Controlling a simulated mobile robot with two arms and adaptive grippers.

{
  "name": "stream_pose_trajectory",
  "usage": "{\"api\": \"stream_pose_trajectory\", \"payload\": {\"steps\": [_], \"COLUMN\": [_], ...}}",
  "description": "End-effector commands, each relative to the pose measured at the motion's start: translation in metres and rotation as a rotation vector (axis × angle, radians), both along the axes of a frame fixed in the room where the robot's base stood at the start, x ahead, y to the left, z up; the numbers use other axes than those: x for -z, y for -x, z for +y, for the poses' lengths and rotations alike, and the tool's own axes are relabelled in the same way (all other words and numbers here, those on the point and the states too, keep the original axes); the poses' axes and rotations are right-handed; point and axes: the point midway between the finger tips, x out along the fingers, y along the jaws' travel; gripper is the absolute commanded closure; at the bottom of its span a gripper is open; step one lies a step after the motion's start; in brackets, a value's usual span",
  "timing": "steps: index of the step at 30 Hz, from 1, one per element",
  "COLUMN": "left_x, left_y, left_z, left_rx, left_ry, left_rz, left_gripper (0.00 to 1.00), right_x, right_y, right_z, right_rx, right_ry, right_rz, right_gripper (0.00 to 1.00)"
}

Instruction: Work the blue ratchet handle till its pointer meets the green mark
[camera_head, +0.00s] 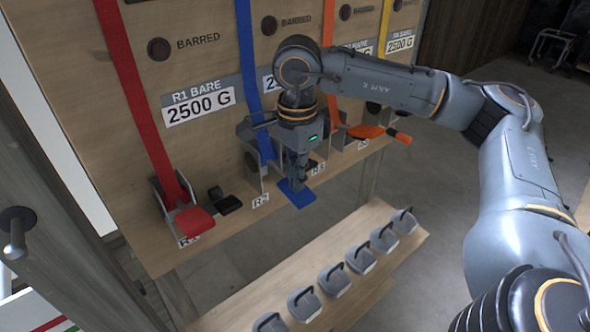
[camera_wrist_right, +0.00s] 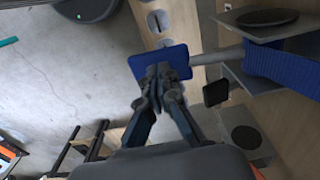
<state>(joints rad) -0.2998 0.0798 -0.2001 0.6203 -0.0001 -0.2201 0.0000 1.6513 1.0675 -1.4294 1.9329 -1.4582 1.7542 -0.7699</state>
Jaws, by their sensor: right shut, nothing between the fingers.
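The blue ratchet handle (camera_head: 299,195) sticks out from its ratchet on the wooden panel, its flat blue paddle low and toward me. A blue strap (camera_head: 248,50) runs down to this ratchet. My right gripper (camera_head: 293,182) is shut and empty, pointing down at the paddle. In the right wrist view the shut fingertips (camera_wrist_right: 159,78) overlap the blue paddle (camera_wrist_right: 172,63); I cannot tell whether they press on it. The gripper and wrist hide much of the ratchet. I cannot make out the pointer or the green mark. My left gripper is not in view.
A red ratchet (camera_head: 194,219) with a red strap stands to the left, and an orange handle (camera_head: 367,131) to the right. Several grey weights (camera_head: 333,279) stand on a low wooden shelf (camera_head: 400,255) in front. Grey floor lies open to the right.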

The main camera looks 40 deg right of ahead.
Motion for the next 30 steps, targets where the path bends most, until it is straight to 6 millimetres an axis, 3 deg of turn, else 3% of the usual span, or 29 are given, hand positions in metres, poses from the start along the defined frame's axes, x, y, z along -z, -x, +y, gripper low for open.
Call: {"api": "stream_pose_trajectory", "payload": {"steps": [1, 4, 22, 30], "left_x": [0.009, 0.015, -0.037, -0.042], "left_y": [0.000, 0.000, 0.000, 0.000], "left_z": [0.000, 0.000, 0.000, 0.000], "left_rx": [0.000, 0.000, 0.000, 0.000], "left_ry": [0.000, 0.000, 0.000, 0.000], "left_rz": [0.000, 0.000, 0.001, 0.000], "left_gripper": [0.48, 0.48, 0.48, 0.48], "right_x": [0.010, 0.017, -0.062, -0.072], "right_y": [0.000, -0.002, -0.005, -0.005], "right_z": [0.000, 0.001, 0.001, 0.001], "right_rx": [-0.001, -0.001, 0.000, -0.001], "right_ry": [-0.001, 0.000, 0.000, 0.000], "right_rz": [0.004, 0.003, 0.001, 0.002], "right_gripper": [1.00, 1.00, 1.00, 1.00]}}
